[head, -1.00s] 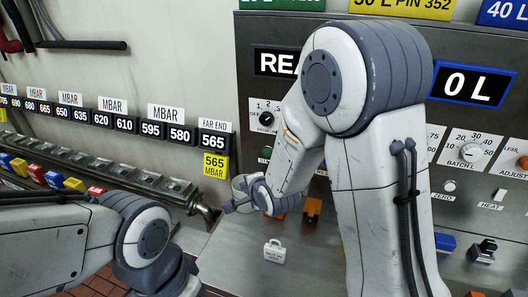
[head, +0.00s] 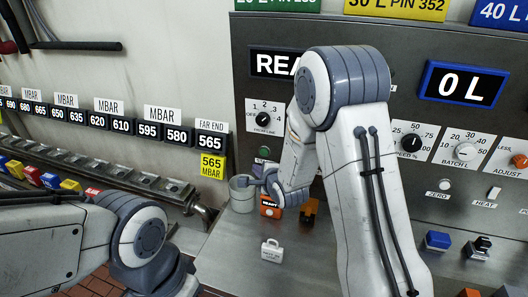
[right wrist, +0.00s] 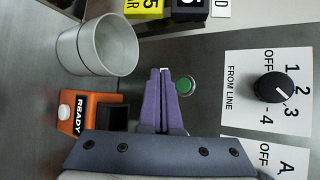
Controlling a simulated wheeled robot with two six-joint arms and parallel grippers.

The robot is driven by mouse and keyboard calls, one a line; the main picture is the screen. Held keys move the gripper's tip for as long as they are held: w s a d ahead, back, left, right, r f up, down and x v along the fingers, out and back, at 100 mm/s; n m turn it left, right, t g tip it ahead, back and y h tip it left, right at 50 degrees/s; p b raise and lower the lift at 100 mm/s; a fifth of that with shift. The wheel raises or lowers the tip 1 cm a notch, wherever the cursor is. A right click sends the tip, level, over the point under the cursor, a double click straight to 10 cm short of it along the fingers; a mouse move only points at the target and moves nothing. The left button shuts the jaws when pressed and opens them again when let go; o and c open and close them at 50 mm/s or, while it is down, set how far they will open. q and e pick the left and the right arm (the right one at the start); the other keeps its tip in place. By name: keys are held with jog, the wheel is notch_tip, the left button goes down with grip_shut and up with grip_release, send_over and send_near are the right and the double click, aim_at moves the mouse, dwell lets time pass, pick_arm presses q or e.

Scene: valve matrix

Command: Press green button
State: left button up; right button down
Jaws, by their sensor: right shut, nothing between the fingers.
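The small round green button (head: 264,152) sits on the grey panel below the "From line" dial. It also shows in the right wrist view (right wrist: 185,86), just right of my fingertips. My right gripper (right wrist: 162,72) is shut with nothing between its purple fingers. Its tips point toward the panel, close beside the button; I cannot tell whether they touch it. In the head view my right gripper (head: 254,171) is just below the button. My left gripper is out of view; only its arm shows at the lower left.
A grey metal cup (right wrist: 108,45) and an orange "READY" box (right wrist: 85,112) stand beside my right gripper. The "From line" dial (right wrist: 272,88) is on the panel nearby. A small white case-shaped tag (head: 272,251) lies on the counter. Bare counter surrounds it.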

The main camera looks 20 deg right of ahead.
jog(key=shift+w+d+p, duration=0.1)
jog(key=shift+w+d, duration=0.4)
jog(key=shift+w, duration=0.25)
jog(key=shift+w+d+p, duration=0.1)
jog(key=shift+w+d, duration=0.45)
jog(key=shift+w, duration=0.25)
jog(key=shift+w+d+p, duration=0.1)
jog(key=shift+w+d, duration=0.4)
jog(key=shift+w, duration=0.25)
jog(key=shift+w+d, duration=0.25)
jog(key=shift+w, duration=0.1)
jog(key=shift+w+d, duration=0.25)
jog(key=shift+w, duration=0.1)
dwell(1.0)
jog(key=shift+s, duration=0.1)
jog(key=shift+s+a, duration=0.5)
jog(key=shift+s, duration=0.1)
jog(key=shift+s, duration=0.1)
jog(key=s+a, duration=0.1)
jog(key=s, duration=0.1)
jog(key=s+a+b, duration=0.1)
jog(key=s, duration=0.1)
jog(key=shift+a, duration=0.4)
